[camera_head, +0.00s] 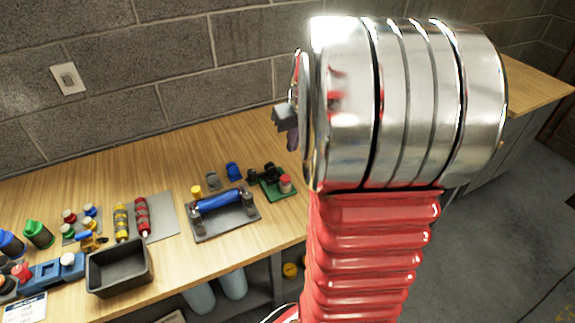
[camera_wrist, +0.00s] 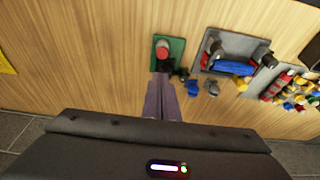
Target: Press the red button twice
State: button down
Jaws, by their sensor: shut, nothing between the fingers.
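The red button (camera_head: 285,183) sits on a pale round base on a green plate (camera_head: 272,191), toward the right part of the workbench. The button also shows in the wrist view (camera_wrist: 162,51), on the green plate (camera_wrist: 177,54), just beyond my fingertips. My gripper (camera_wrist: 161,79) is shut and empty, its two fingers side by side. In the head view my gripper (camera_head: 288,122) shows partly at the left of my wrist, above the bench near the back wall. It looks apart from the button. The rest of the gripper is hidden behind my arm.
A grey fixture with a blue roller (camera_head: 221,200) lies left of the green plate. Small black and blue parts (camera_head: 234,171) lie close by. A dark bin (camera_head: 118,268) and several bottles and rollers stand farther left. A block wall (camera_head: 170,60) rises behind the bench.

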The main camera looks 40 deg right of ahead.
send_near(286, 178)
jog(key=x, duration=0.5)
jog(key=shift+w+d, duration=0.25)
jog(key=shift+w, duration=0.1)
jog(key=shift+f, duration=0.6)
jog(key=shift+f, duration=0.95)
jog(key=shift+s, duration=0.1)
jog(key=shift+r, duration=0.5)
jog(key=w+d+v, duration=0.1)
jog(key=v, duration=1.2)
jog(key=shift+a+r, duration=0.25)
